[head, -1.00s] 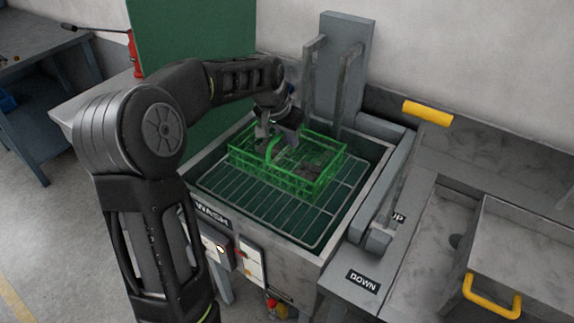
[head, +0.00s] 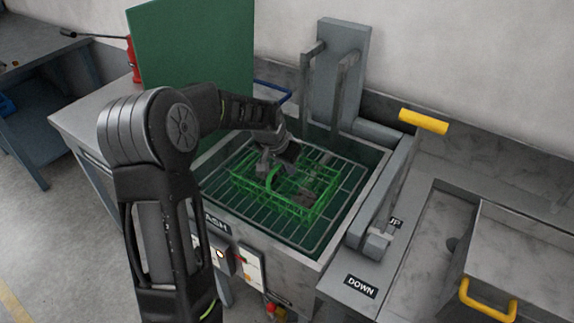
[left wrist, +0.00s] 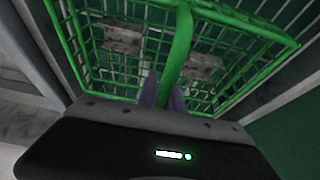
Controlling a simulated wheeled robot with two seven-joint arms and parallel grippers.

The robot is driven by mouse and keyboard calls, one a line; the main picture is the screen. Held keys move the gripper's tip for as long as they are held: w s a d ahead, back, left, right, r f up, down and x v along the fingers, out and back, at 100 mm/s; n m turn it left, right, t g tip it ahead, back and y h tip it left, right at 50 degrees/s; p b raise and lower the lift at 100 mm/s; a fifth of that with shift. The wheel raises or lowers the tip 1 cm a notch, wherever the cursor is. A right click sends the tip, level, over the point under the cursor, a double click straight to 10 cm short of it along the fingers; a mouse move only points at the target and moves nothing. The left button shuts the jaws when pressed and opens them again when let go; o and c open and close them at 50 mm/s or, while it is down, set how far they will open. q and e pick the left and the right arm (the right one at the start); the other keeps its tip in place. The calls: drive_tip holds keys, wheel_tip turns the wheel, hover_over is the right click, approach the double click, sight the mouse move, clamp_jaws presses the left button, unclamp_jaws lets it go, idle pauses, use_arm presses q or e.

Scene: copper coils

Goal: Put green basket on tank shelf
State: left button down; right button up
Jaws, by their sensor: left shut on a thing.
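The green wire basket (head: 313,203) is over the wire shelf (head: 318,237) inside the wash tank, near the shelf's middle. In the head view I cannot tell whether it touches the shelf. In the left wrist view the handle (left wrist: 181,50) runs between the fingers (left wrist: 163,92). Grey metal pieces (left wrist: 122,37) lie in the basket (left wrist: 70,45). My right gripper is not in view.
The tank's grey rim (head: 378,188) surrounds the shelf. A grey lift post (head: 342,75) with upright arms stands behind it. A green panel (head: 190,75) stands behind my left arm.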

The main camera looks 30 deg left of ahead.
use_arm(q)
drive_tip(key=shift+r, duration=0.1)
drive_tip(key=shift+f, duration=0.2)
drive_tip(key=c, duration=1.5)
unclamp_jaws()
drive_tip(key=shift+r, duration=0.1)
drive_tip(key=shift+r, duration=0.15)
drive_tip(key=shift+s+r, duration=0.15)
drive_tip(key=shift+r, duration=0.2)
drive_tip(key=b+v, duration=0.1)
drive_tip(key=v, duration=1)
drive_tip(key=shift+s+b, duration=0.15)
drive_tip(key=shift+b, duration=0.15)
